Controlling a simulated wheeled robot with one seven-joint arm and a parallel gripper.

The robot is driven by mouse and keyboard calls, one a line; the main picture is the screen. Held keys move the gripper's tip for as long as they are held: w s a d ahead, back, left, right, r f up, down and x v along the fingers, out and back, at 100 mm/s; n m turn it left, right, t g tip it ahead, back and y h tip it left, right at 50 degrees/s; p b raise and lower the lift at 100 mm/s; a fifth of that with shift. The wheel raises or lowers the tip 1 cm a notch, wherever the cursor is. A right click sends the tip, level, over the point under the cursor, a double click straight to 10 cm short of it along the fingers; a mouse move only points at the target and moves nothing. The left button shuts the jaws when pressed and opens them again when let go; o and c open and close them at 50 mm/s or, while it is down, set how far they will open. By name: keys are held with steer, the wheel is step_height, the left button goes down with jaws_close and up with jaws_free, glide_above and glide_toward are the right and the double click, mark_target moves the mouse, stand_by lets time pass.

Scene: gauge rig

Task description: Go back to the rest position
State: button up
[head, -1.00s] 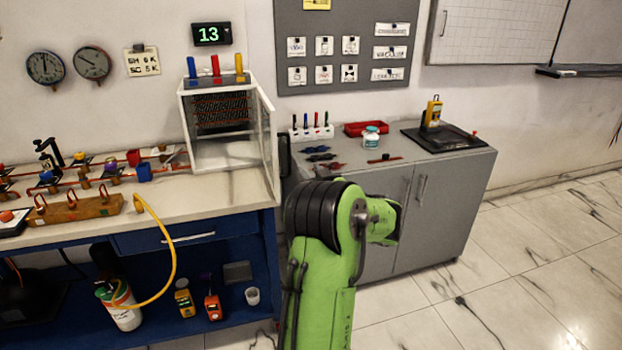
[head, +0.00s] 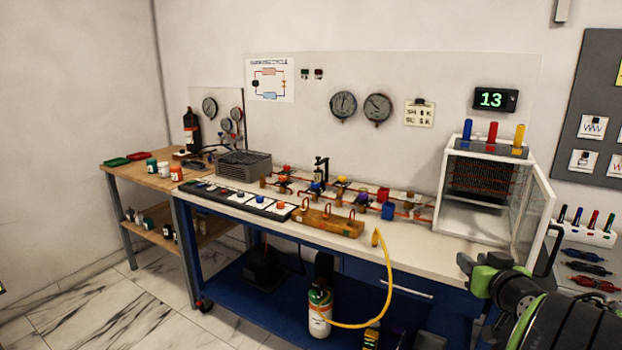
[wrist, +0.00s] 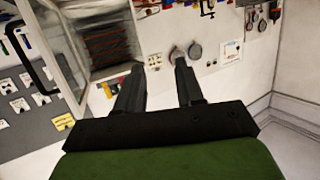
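My gripper (wrist: 159,66) shows in the wrist view with its two dark fingers apart. Nothing is between them. Beyond the fingers are the wall gauges (wrist: 195,51) and the white open-fronted box (wrist: 75,45), and the fingers appear clear of both. In the head view part of my green and black arm fills the lower right corner; the fingers cannot be made out there.
The blue bench (head: 405,262) stands ahead with the gauge rig and the glass-doored box (head: 470,221), its door (head: 532,215) open near my arm. A yellow hose (head: 389,275) hangs off the front. A wooden side table (head: 137,176) stands left. Floor (head: 120,310) is clear at lower left.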

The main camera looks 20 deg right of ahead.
steer(key=a+n+g+y, duration=0.3)
steer(key=a+y, duration=0.2)
steer(key=a, duration=1.8)
steer(key=s+a+f+n+g, duration=0.1)
steer(key=s+a+f+g, duration=0.2)
steer(key=s+a, duration=0.45)
steer(key=s+a+f+n+g, duration=0.1)
steer(key=s+a+f+g, duration=0.2)
steer(key=s, duration=0.8)
step_height(320, 180, up, 12)
steer(key=a+p, duration=0.1)
steer(key=p, duration=1.1)
steer(key=shift+r+t+y+p, duration=0.25)
steer(key=shift+t+y+p, duration=0.05)
steer(key=shift+p, duration=0.05)
